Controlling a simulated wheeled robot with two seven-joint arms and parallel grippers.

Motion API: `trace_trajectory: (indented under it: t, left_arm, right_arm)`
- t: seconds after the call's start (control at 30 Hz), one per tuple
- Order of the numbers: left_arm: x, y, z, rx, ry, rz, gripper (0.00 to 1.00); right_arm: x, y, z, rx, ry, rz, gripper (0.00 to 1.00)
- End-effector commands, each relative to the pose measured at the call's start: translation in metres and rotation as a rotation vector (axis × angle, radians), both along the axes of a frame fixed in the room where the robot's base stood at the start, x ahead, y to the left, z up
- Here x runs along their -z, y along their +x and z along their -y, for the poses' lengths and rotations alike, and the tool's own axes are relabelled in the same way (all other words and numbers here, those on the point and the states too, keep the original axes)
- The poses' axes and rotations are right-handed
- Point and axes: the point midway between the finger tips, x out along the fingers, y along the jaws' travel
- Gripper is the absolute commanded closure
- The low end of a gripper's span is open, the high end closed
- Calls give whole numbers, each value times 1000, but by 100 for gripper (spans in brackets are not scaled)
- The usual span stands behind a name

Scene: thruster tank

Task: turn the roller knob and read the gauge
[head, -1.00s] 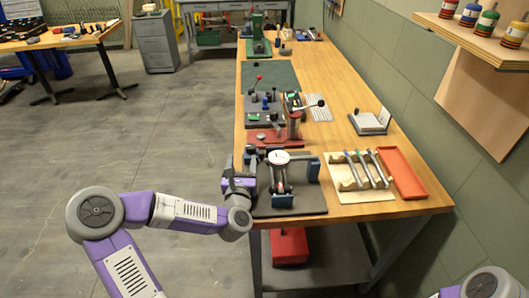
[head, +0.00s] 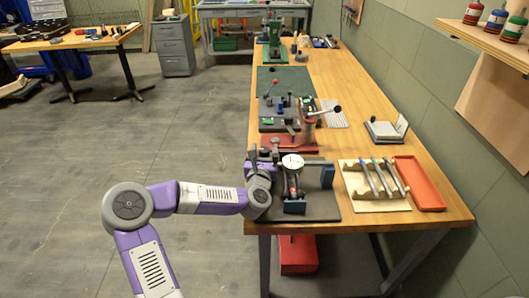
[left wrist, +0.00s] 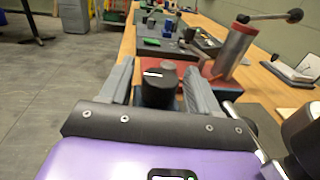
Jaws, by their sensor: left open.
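The gauge (head: 293,162) has a round white dial and stands on the roller fixture on a dark base plate (head: 322,208) at the near left of the bench. Its reading is too small to tell. The roller knob (left wrist: 160,84), black with a white line on top, shows in the left wrist view. My left gripper (left wrist: 160,88) is open, with one grey finger on each side of the knob. I cannot tell whether the fingers touch it. In the head view my left gripper (head: 262,160) is at the fixture's left side and hides the knob. My right gripper is out of view.
Right of the fixture are a wooden rack (head: 380,203) with several bars and a red tray (head: 419,184). Behind it is a red-based press (head: 290,145) with a lever; its post (left wrist: 234,50) rises ahead on the right in the wrist view. Open floor lies left.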

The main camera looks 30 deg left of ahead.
Motion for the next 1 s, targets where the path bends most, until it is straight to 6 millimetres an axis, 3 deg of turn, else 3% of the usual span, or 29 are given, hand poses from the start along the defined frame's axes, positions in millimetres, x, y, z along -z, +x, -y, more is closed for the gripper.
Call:
trace_trajectory:
  t: [0.13,0.43,0.77,1.0]
  left_arm:
    - [0,0,0,0,0,0,42]
    - [0,0,0,0,0,0,88]
    - [-1,-1,-1,43,-1,-1,88]
    - [-1,-1,-3,187,-3,-1,88]
  right_arm:
    - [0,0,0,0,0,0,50]
    - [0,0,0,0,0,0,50]
    - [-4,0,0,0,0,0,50]
    - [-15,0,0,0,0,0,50]
